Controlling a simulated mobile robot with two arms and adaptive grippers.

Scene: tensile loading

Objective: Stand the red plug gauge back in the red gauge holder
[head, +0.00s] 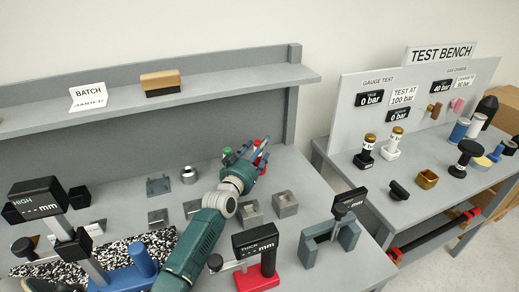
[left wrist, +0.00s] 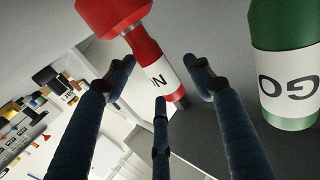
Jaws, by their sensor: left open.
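The red plug gauge (left wrist: 148,50) has a white label with "N" and another letter showing. In the left wrist view it slants down between my left gripper's open fingers (left wrist: 160,78); I cannot tell whether they touch it. A green gauge (left wrist: 287,65) marked "GO" stands at the right of that view. In the head view my left gripper (head: 255,152) is over the bench, with the red gauge (head: 262,160) at its fingers and the green gauge (head: 227,151) just left. I cannot make out a red gauge holder; the gripper covers that area. My right gripper is not in view.
Grey blocks (head: 285,204) stand near my left forearm. A thickness gauge with a red base (head: 258,278) and a grey U-shaped fixture (head: 328,240) stand in front. A shelf (head: 215,88) runs behind. The test bench (head: 440,150) is at right.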

